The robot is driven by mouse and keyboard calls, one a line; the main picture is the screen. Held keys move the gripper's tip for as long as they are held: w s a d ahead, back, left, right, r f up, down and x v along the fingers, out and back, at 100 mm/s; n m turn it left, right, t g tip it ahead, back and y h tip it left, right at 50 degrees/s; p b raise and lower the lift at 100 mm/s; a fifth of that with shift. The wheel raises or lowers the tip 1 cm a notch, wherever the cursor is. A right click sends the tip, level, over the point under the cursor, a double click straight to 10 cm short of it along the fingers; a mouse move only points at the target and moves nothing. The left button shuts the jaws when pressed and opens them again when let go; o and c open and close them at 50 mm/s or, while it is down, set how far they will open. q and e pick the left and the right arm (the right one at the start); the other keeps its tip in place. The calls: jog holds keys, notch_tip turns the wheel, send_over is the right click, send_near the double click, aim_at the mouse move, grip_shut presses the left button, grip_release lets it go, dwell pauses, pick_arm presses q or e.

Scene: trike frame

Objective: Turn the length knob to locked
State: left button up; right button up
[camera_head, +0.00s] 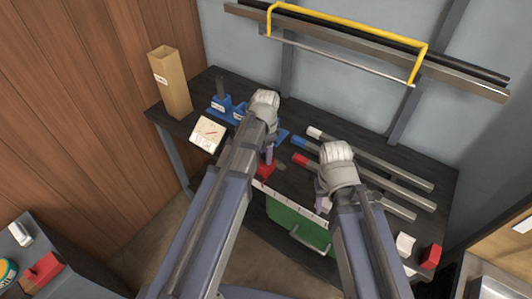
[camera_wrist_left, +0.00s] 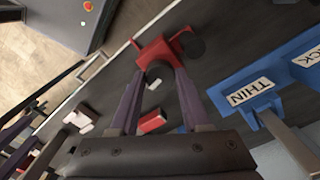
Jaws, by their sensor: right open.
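A red fixture (camera_head: 265,171) sits near the front edge of the dark bench, and I take it to carry the length knob. No lock marking on it is readable. It also shows in the left wrist view (camera_wrist_left: 158,50), with a dark round part beside it. My left gripper (camera_wrist_left: 160,72) is right at it, fingers spread, tips against or just short of its near side; I cannot tell if they grip it. In the head view my left gripper (camera_head: 268,153) is partly hidden by its arm. My right gripper (camera_head: 320,203) is open above the bench front.
Blue holders (camera_wrist_left: 268,92) labelled THIN and another word stand near my left gripper. Several grey bars (camera_head: 375,170) lie on the right of the bench. A green panel (camera_head: 297,222) hangs below the front edge.

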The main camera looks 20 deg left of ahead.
pick_arm(q)
jog(key=o, duration=0.4)
jog(key=shift+o, duration=0.2)
jog(key=shift+r, duration=0.1)
notch_tip(320, 180, up, 8)
jog(key=p, duration=0.8)
jog(key=shift+f, duration=0.2)
jog(key=s+d+n, duration=0.3)
jog(key=s+d, duration=0.2)
jog(key=s, duration=0.2)
jog(key=s+d+n+y, duration=0.1)
jog(key=s+d+n, duration=0.2)
jog(key=s+d, duration=0.2)
jog(key=s, duration=0.2)
jog(key=shift+s+d+n, duration=0.25)
jog(key=shift+s+n, duration=0.05)
jog(key=shift+s, duration=0.1)
